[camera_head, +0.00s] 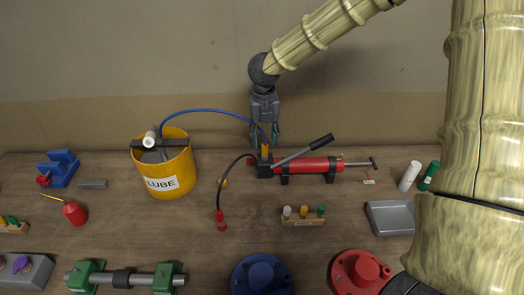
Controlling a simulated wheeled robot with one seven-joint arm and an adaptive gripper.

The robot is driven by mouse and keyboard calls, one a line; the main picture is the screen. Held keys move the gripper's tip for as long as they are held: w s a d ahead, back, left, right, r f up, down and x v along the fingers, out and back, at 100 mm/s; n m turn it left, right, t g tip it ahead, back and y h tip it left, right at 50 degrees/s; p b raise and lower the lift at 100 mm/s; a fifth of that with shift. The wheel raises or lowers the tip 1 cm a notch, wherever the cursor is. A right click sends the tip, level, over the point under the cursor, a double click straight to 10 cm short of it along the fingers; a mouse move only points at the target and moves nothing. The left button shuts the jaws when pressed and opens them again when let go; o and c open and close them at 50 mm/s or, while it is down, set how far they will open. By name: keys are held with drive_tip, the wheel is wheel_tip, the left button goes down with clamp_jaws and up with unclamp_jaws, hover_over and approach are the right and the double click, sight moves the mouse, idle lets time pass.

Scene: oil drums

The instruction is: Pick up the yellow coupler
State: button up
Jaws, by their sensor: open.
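The yellow coupler (265,151) appears as a small upright yellow piece at the right end of the blue hose (205,111), beside the left end of the red pump (308,165). My gripper (264,135) points down from above, its two fingers apart. The fingertips are just above the coupler, one on each side in the picture. I cannot tell how they line up in depth or whether they touch it. The gripper holds nothing that I can see.
A yellow LUBE bucket (165,167) stands to the left, with the blue hose arching from it. A black hose with a red end (221,221) lies in front of the pump. A small rack (303,217) and a grey tray (391,218) are nearer. The wall is close behind.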

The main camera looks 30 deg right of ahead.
sight(265, 144)
drive_tip(key=shift+s+f+p, duration=0.2)
drive_tip(key=shift+f+p, duration=0.15)
drive_tip(key=shift+p, duration=0.05)
drive_tip(key=shift+s+f+p, duration=0.1)
drive_tip(key=shift+f+p, duration=0.85)
drive_tip(key=shift+f, duration=1.3)
drive_tip(key=shift+c, duration=0.4)
clamp_jaws()
